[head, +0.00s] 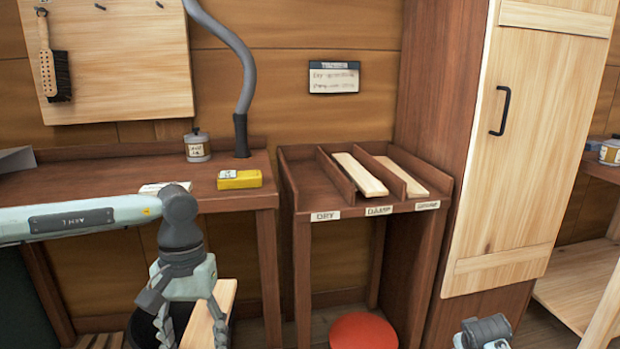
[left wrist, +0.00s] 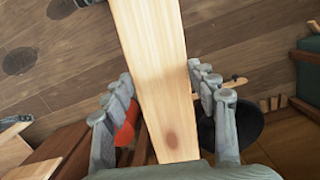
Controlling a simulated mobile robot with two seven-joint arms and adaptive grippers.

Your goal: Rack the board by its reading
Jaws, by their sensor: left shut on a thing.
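My left gripper (head: 190,318) is shut on a pale board (head: 213,318), low in front of the bench. In the left wrist view the board (left wrist: 155,60) runs between the fingers (left wrist: 162,88) and has a dark round spot near its lower end. A rack (head: 290,180) has three slots labelled DRY (head: 325,215), DAMP (head: 379,210) and a third label (head: 428,205) too small to read surely. One board (head: 360,175) lies in the middle slot and another (head: 402,175) in the right slot; the DRY slot looks empty. A yellow box-like device (head: 240,179) lies on the bench.
The bench (head: 110,175) holds a small tin (head: 197,146) and a grey hose (head: 240,80). A wall card (head: 334,77) hangs above the rack.

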